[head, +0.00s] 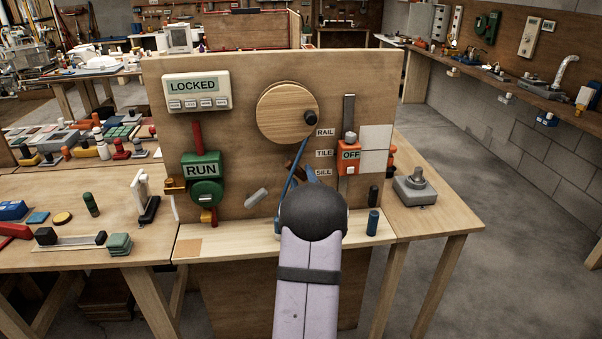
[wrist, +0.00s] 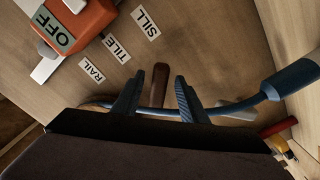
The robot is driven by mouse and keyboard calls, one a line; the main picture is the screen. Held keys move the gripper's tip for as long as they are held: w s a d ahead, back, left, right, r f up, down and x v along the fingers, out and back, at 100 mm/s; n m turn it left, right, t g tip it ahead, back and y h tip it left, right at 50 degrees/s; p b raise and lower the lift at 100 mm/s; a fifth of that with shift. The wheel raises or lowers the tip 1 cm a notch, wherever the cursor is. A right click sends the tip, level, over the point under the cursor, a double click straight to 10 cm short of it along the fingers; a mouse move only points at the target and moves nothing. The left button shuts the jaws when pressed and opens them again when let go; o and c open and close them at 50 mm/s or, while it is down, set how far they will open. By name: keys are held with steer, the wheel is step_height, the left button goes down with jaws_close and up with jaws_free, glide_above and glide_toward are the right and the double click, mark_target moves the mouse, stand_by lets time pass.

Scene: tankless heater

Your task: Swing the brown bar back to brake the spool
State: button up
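The brown bar (wrist: 159,84) shows in the wrist view between the two blue fingers of my gripper (wrist: 157,82), with a gap on each side. My gripper is open around it. In the head view a short part of the brown bar (head: 299,161) shows just beyond my gripper (head: 308,172); my arm hides the rest. The spool (head: 283,112) is a round wooden disc on the upright board, with a dark knob at its right. A blue cord (head: 288,182) runs down from the knob; it crosses behind the fingers in the wrist view (wrist: 230,106).
An orange OFF switch (head: 349,155) and RAIL, TILE and SILL labels (head: 325,153) are right of the bar. A LOCKED display (head: 196,92), a green RUN unit (head: 204,180) and a grey tilted piece (head: 256,198) are left. A blue cylinder (head: 373,223) stands on the ledge.

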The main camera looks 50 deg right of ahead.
steer(key=shift+x, duration=1.35)
jaws_close()
